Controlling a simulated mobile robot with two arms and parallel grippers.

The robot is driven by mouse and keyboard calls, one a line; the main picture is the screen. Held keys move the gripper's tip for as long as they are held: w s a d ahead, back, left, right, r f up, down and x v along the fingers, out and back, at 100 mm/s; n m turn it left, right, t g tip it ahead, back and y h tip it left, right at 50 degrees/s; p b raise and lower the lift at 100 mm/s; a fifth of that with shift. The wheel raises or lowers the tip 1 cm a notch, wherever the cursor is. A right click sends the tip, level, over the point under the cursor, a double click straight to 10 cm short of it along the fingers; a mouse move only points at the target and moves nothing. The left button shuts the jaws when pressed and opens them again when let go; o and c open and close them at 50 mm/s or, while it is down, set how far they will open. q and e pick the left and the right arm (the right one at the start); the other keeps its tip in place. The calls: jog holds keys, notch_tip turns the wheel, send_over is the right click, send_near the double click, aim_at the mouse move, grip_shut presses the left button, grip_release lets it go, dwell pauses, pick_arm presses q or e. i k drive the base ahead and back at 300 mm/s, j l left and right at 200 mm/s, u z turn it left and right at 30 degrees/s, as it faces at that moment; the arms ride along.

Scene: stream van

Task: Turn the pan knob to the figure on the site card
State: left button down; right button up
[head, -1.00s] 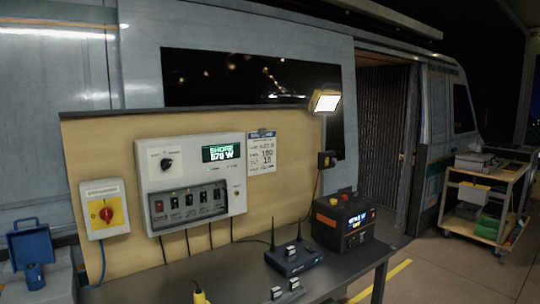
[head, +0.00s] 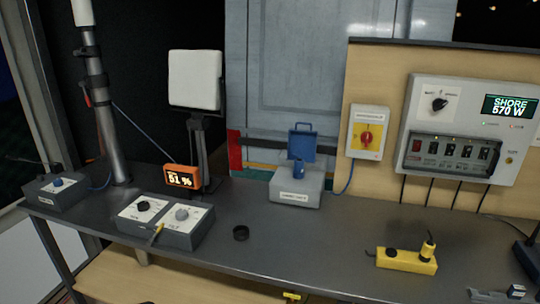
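A grey control box (head: 178,239) with a white top stands at the front left of the bench. An orange display (head: 181,177) reads 51 %. The site card is outside the current view. Neither of my grippers is in view.
A metal mast (head: 97,105) and a white panel on a stand (head: 195,80) rise behind. The power panel (head: 458,130) reads SHORE 570 W.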

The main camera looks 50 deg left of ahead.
aim_at(143, 205)
jog(key=u, duration=1.6)
